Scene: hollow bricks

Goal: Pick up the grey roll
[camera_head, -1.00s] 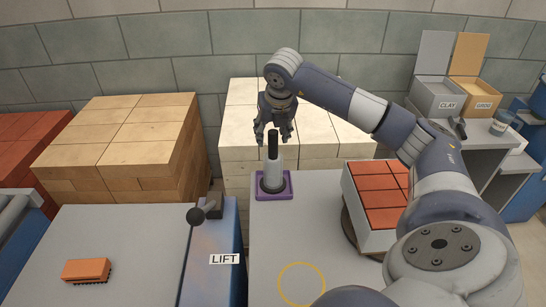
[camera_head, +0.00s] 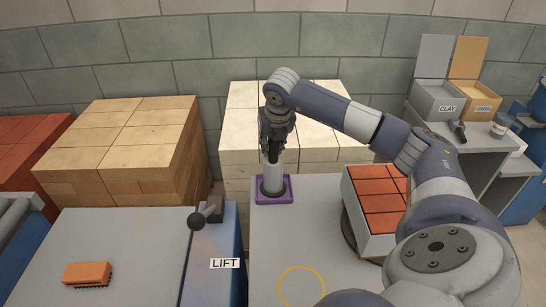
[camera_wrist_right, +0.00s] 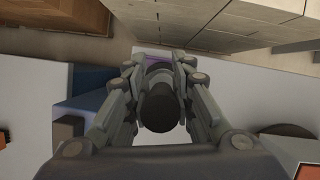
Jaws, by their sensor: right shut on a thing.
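The grey roll (camera_head: 272,178) stands upright on a purple square base (camera_head: 288,190) near the back left of the grey table. My right gripper (camera_head: 273,155) is above it, pointing down, with its fingers shut around the roll's dark upper part. In the right wrist view, the dark round top of the roll (camera_wrist_right: 159,108) sits between the two fingers of my right gripper (camera_wrist_right: 160,78). Part of the purple base (camera_wrist_right: 158,60) shows beyond it. The roll's upper end is mostly hidden by the fingers in the head view. My left gripper is not in view.
A lever with a black knob (camera_head: 197,221) stands left of the roll, by the LIFT label (camera_head: 224,264). A block of red bricks (camera_head: 378,200) is to the right. Pale bricks (camera_head: 240,125) are stacked behind. The table around the yellow ring (camera_head: 302,287) is clear.

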